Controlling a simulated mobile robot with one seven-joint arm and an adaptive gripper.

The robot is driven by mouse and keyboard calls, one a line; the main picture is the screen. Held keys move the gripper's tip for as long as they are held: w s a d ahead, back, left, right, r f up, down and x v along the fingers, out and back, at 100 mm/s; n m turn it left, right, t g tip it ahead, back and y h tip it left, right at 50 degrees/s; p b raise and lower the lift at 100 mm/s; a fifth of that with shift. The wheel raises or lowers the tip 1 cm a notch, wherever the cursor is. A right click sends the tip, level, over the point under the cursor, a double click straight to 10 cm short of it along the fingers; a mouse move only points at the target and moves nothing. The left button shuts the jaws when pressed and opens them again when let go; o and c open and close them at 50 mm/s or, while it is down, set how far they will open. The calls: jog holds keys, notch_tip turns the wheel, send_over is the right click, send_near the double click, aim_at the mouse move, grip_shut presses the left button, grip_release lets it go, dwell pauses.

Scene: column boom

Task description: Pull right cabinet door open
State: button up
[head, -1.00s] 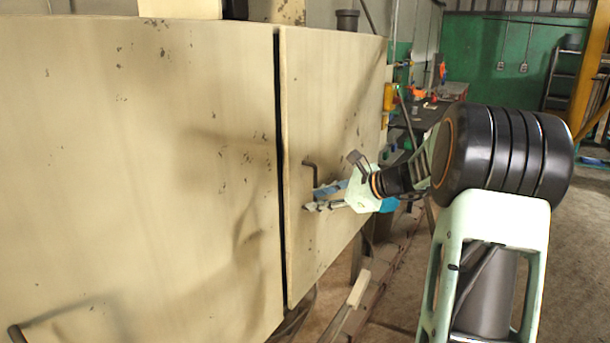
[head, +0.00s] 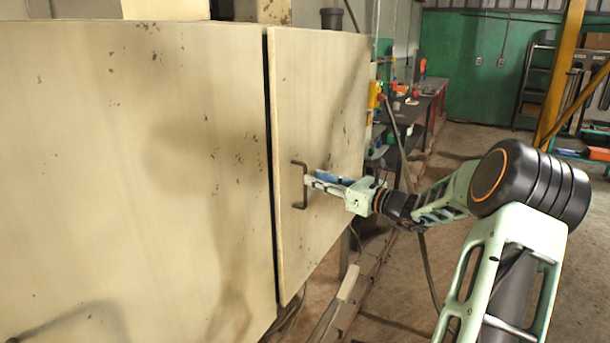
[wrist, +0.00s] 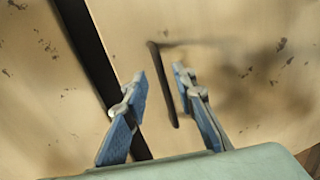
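The right cabinet door (head: 325,100) is a cream panel with chipped paint, beside the larger left panel (head: 140,180). A dark gap runs between them. The right door's dark bar handle (head: 301,186) stands upright near its left edge. My gripper (head: 310,180) is at the handle, with its fingertips close to it. In the wrist view the handle (wrist: 163,85) lies between the two blue-padded fingers of my gripper (wrist: 160,80), which are spread apart. I see space on both sides of the bar, so the fingers do not look closed on it.
A dark workbench (head: 425,105) with small items stands beyond the cabinet's right side. A yellow post (head: 562,75) and shelving are at the far right. The concrete floor between is mostly clear. A rail runs along the floor below the door.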

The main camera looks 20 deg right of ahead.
jog(key=x, duration=0.4)
jog(key=shift+w+a, duration=0.15)
jog(key=shift+w, duration=0.2)
grip_shut()
